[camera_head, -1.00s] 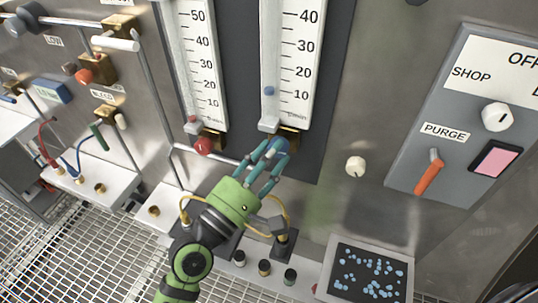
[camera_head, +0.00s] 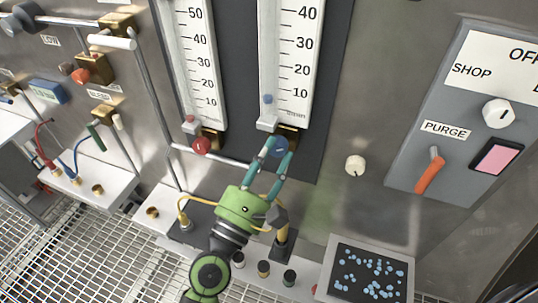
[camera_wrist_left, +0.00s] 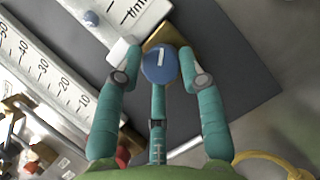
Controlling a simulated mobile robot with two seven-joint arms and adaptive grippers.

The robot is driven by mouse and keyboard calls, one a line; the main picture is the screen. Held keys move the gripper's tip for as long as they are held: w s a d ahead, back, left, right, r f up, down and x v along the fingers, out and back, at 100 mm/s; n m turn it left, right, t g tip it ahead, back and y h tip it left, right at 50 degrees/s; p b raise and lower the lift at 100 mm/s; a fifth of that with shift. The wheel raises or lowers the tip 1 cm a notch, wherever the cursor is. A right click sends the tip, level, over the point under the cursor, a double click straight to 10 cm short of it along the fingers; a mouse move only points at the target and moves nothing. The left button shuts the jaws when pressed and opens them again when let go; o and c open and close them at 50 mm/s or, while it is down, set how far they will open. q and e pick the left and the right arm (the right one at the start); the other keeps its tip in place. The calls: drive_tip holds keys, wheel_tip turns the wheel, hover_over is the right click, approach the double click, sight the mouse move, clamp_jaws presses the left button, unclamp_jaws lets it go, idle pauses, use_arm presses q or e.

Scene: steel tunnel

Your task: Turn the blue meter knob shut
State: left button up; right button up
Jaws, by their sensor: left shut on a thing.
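The blue meter knob (camera_head: 278,146) sits at the foot of the right-hand flow meter (camera_head: 287,62), on a brass block. My left gripper (camera_head: 274,147) is at the knob with its teal fingers on either side of it. In the left wrist view the blue knob (camera_wrist_left: 160,65) shows a white line on its face and lies between the fingertips (camera_wrist_left: 160,68). The blue float (camera_head: 267,99) stands low in the tube, a little below the 10 mark. My right gripper is in neither view.
The left meter has a red knob (camera_head: 201,145) close by. A white knob (camera_head: 355,166) is on the steel wall to the right. A grey panel with an orange lever (camera_head: 430,174) is farther right. A tray of blue pellets (camera_head: 368,273) and several small fittings stand below.

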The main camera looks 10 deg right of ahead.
use_arm(q)
drive_tip(key=shift+s+r, duration=0.1)
drive_tip(key=shift+r, duration=0.15)
drive_tip(key=o, duration=1.1)
drive_tip(key=shift+d, duration=0.2)
drive_tip(key=shift+f, duration=0.1)
drive_tip(key=shift+s+a+f, duration=0.25)
drive_tip(key=shift+a, duration=0.15)
drive_tip(key=v, duration=1.1)
drive_tip(key=shift+s, duration=0.15)
drive_tip(key=shift+d+r, duration=0.1)
drive_tip(key=shift+r, duration=0.05)
